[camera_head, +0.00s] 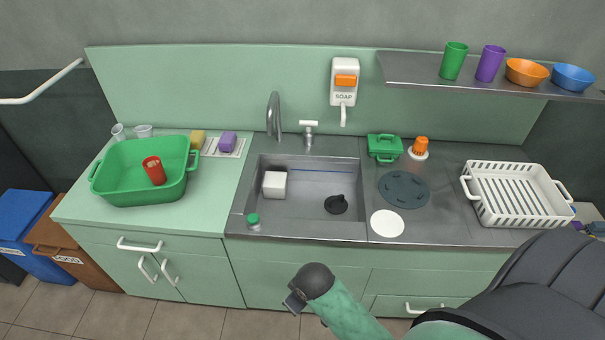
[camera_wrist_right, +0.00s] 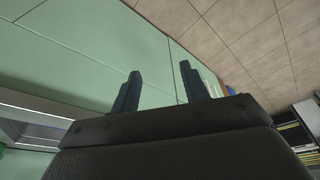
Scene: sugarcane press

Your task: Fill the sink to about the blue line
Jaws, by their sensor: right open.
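The sink (camera_head: 310,222) is a grey steel basin in the counter. A blue line (camera_head: 308,170) runs along its back inner wall. No water shows in it. A black plug (camera_head: 336,204) lies on the basin floor at the right; I cannot tell whether it sits in the drain. The grey spout (camera_head: 274,112) rises behind the sink, with a white-handled tap (camera_head: 308,130) to its right. My right gripper (camera_head: 294,302) is in front of the lower cabinets, below the counter edge. In the right wrist view its fingers (camera_wrist_right: 160,85) are apart and empty. My left gripper is not in view.
A green tub (camera_head: 140,185) with a red cup stands left. A green box (camera_head: 384,147), dark disc (camera_head: 404,189), white disc (camera_head: 387,223) and white rack (camera_head: 515,195) are right.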

